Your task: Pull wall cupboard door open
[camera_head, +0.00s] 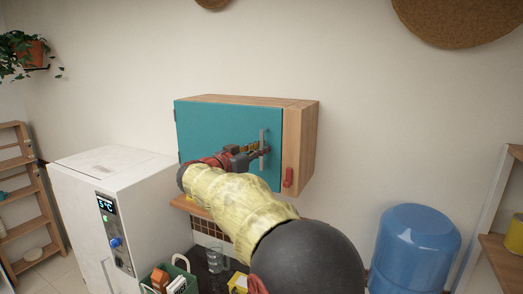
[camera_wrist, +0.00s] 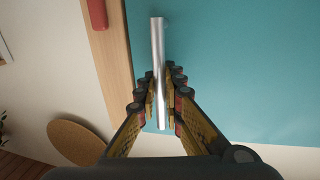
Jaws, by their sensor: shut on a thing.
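The wall cupboard (camera_head: 310,135) is a wooden box on the wall with a teal door (camera_head: 215,122). The door looks closed or nearly so in the head view. A vertical metal bar handle (camera_head: 262,136) stands near the door's right edge. The handle (camera_wrist: 158,50) also shows in the wrist view, running between the fingers. My gripper (camera_head: 262,150) is at the handle, and its fingers (camera_wrist: 161,90) are shut on the bar from both sides. My arm hides part of the door's lower edge.
A red piece (camera_head: 288,177) is on the cupboard's wooden front, right of the door. A white appliance (camera_head: 115,165) stands at left below. A blue water bottle (camera_head: 412,245) is at lower right. A green crate (camera_head: 180,265) and a glass jug (camera_head: 217,259) are below.

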